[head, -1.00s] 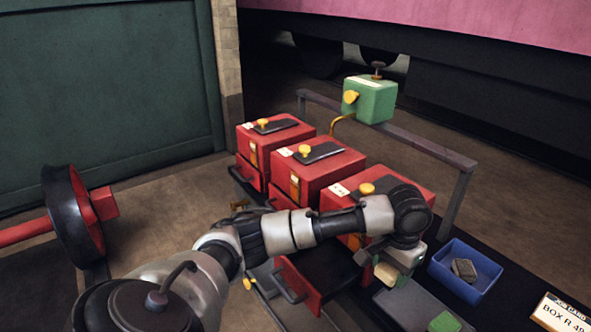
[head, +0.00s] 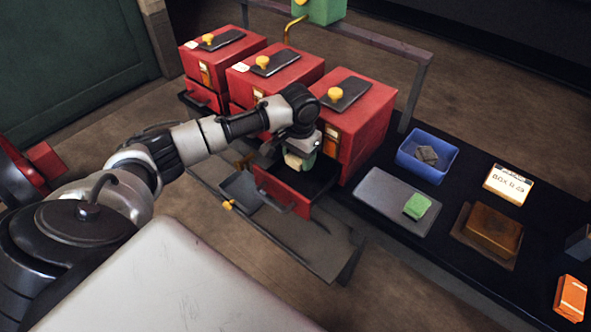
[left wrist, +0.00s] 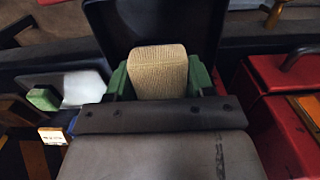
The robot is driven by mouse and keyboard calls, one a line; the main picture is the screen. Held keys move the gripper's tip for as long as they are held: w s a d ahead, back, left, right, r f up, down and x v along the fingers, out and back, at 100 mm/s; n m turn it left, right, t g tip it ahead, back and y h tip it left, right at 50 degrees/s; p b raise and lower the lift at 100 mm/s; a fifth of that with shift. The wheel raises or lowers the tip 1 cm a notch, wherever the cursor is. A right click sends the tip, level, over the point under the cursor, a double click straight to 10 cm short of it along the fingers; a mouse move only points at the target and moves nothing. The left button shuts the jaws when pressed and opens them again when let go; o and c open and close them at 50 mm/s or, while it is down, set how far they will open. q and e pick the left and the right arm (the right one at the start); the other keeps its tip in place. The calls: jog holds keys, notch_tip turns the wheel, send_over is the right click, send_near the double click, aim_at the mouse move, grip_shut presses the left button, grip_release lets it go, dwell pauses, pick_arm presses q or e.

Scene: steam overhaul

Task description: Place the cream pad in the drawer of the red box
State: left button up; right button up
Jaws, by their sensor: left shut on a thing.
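My left gripper (head: 300,160) is shut on the cream pad (head: 291,160). It holds the pad above the open drawer (head: 284,197) of the rightmost of three red boxes (head: 364,118). In the left wrist view, the ribbed cream pad (left wrist: 157,72) sits between the green fingertips (left wrist: 158,86). The drawer is pulled out toward me, and its dark interior looks bare where it shows. The gripper and arm hide part of it. I cannot tell how high the pad is above the drawer floor. My right gripper is not in view.
A grey tray (head: 380,204) with a green pad (head: 417,206) lies to the right. Beyond it are a blue bin (head: 412,170), a labelled box (head: 508,185), a brown block (head: 492,228) and an orange item (head: 571,297). The middle red box (head: 272,85) stands left.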

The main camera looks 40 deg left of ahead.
aim_at(299, 182)
pick_arm(q)
notch_tip(299, 182, down, 3)
jog(key=shift+d+r, duration=0.1)
jog(key=shift+f+b, duration=0.35)
jog(key=shift+f, duration=1.7)
jog(key=shift+f, duration=0.1)
jog(key=o, duration=1)
notch_tip(299, 182, up, 12)
jog(key=shift+r+p, duration=0.15)
jog(key=shift+p, duration=0.55)
